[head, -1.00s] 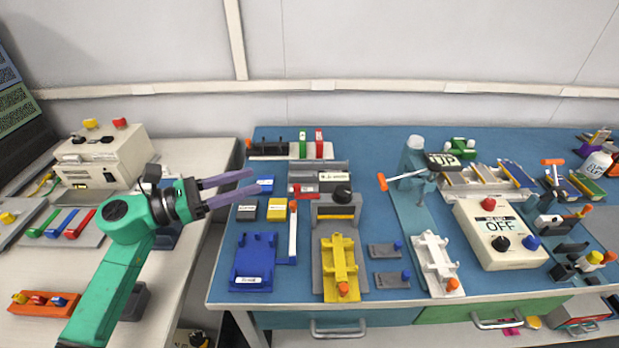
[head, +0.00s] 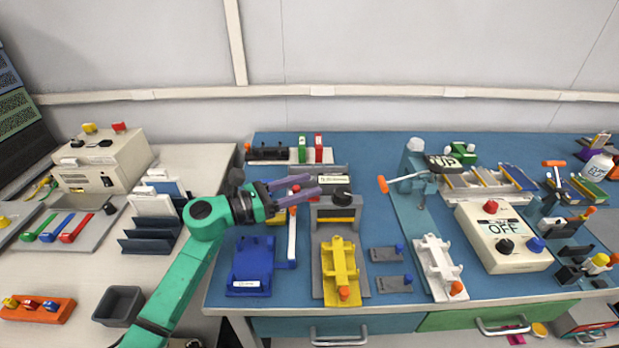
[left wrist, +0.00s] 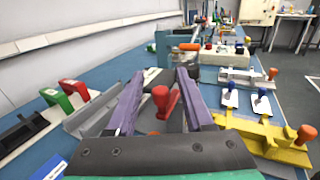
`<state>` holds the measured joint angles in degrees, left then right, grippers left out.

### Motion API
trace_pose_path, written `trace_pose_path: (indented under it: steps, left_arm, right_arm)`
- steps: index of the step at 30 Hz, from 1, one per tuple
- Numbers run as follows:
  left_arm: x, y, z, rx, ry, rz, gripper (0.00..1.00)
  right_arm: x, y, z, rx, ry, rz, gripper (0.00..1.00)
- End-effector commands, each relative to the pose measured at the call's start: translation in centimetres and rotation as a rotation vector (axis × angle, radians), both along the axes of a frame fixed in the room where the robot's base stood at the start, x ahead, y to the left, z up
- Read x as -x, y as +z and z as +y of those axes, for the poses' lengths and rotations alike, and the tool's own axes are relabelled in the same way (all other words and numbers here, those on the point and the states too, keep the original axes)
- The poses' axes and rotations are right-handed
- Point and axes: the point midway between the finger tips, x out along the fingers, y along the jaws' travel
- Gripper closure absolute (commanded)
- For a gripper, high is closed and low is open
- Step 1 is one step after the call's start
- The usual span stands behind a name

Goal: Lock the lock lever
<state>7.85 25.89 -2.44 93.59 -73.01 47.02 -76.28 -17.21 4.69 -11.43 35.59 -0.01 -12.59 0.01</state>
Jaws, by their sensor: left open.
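My left gripper (head: 315,183) is open, over the left part of the blue bench at the grey labelled fixture (head: 335,178). In the left wrist view, a small red lever with a rounded knob (left wrist: 162,98) stands between the two spread purple fingers (left wrist: 160,72). The fingers are apart from each other, and I cannot tell whether either touches the lever. It looks like the lock lever. In the head view my gripper mostly hides it. My right gripper is not in view.
A black knob (head: 342,197) sits just right of the fingers. Green (head: 301,150) and red (head: 318,149) upright blocks stand behind. A white bar with an orange end (head: 292,240), a blue fixture (head: 251,264) and a yellow fixture (head: 341,268) lie in front.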

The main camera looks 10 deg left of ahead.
Motion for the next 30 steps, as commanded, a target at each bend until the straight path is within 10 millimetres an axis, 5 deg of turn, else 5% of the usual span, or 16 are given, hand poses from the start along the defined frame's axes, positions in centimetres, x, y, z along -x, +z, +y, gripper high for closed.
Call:
trace_pose_path:
  steps: [11, 15, 16, 30]
  left_arm:
    - [-0.98, -0.09, -1.26, -0.001, -0.001, 0.001, 0.48]
    - [-0.97, -0.08, -1.24, -0.001, -0.001, 0.001, 0.98]
    - [-0.97, -0.08, -1.24, -0.001, -0.001, 0.001, 1.0]
    - [-0.78, 0.05, -1.2, -0.002, 0.062, 0.001, 1.0]
  right_arm:
    - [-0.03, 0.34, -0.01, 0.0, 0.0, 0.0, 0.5]
    - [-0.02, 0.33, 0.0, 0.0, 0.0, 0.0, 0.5]
    - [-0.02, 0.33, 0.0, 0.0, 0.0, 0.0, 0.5]
    - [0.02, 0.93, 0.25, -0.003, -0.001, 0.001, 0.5]
